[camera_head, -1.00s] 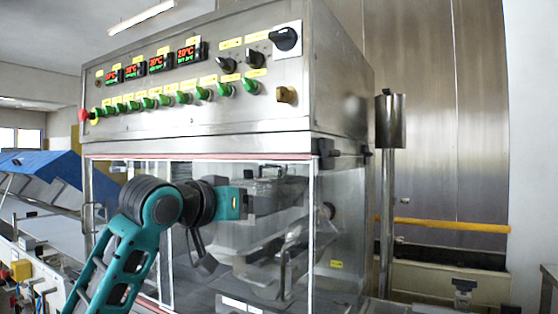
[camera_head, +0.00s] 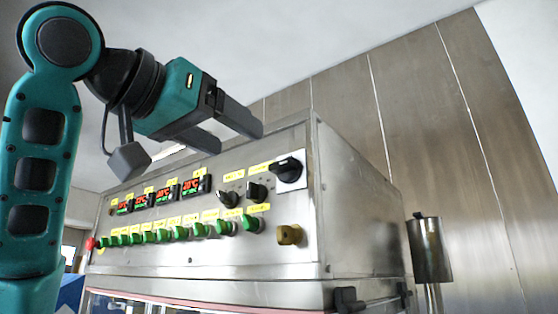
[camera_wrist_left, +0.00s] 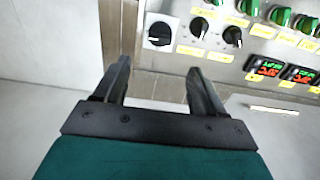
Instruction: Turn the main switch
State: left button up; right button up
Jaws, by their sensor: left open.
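The main switch (camera_head: 289,171) is a black rotary knob on a white square plate at the upper right of the steel control panel (camera_head: 262,281). In the left wrist view the switch (camera_wrist_left: 159,35) lies just beyond and between the fingertips, apart from them. My left gripper (camera_head: 238,137) is open and empty. In the head view it is up and left of the switch, by the panel's top edge. It also shows in the left wrist view (camera_wrist_left: 158,70). My right gripper is not in view.
Two smaller black knobs (camera_head: 256,192) sit left of the switch, with a row of green knobs (camera_head: 222,227) and red displays (camera_head: 166,192) farther left. A brass-coloured knob (camera_head: 289,234) is below. A steel cylinder on a post (camera_head: 428,250) stands right of the machine.

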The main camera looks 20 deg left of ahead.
aim_at(278, 162)
pick_arm(q)
jog(key=p+x, duration=0.2)
jog(key=x, duration=0.9)
jog(key=shift+w+f, duration=0.1)
jog(key=shift+c, duration=0.3)
jog(key=c, duration=1)
